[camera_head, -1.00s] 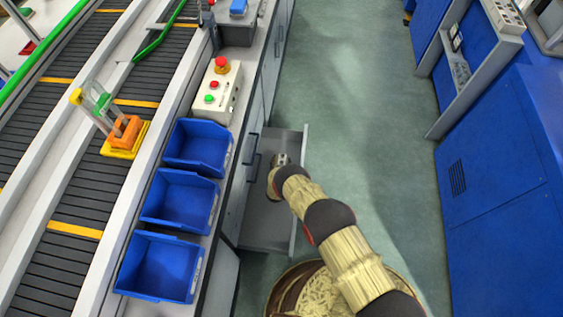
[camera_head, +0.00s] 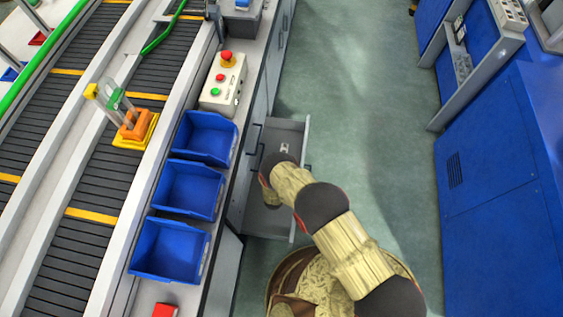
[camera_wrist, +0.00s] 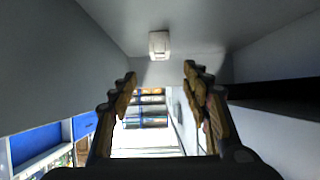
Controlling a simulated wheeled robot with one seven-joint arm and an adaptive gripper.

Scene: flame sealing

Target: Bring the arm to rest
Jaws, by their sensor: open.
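My gripper (camera_wrist: 160,76) is open in the wrist view, with its two dark, tan-padded fingers apart and nothing between them. A small white block-like item (camera_wrist: 159,45) lies beyond the fingertips on a grey surface. In the head view a small pale item (camera_head: 284,147) lies near the far end of an open grey drawer (camera_head: 262,222), and is likely the same one. My arm reaches over the drawer from the lower right. Its end hangs over the drawer, and the fingers are hidden there behind the arm.
Several blue bins (camera_head: 187,189) and a control box (camera_head: 224,83) with a red emergency button stand on the counter left of the drawer. A conveyor (camera_head: 100,185) carries an orange-yellow fixture (camera_head: 135,131). Blue cabinets (camera_head: 495,200) stand at right. The green floor (camera_head: 365,120) between is clear.

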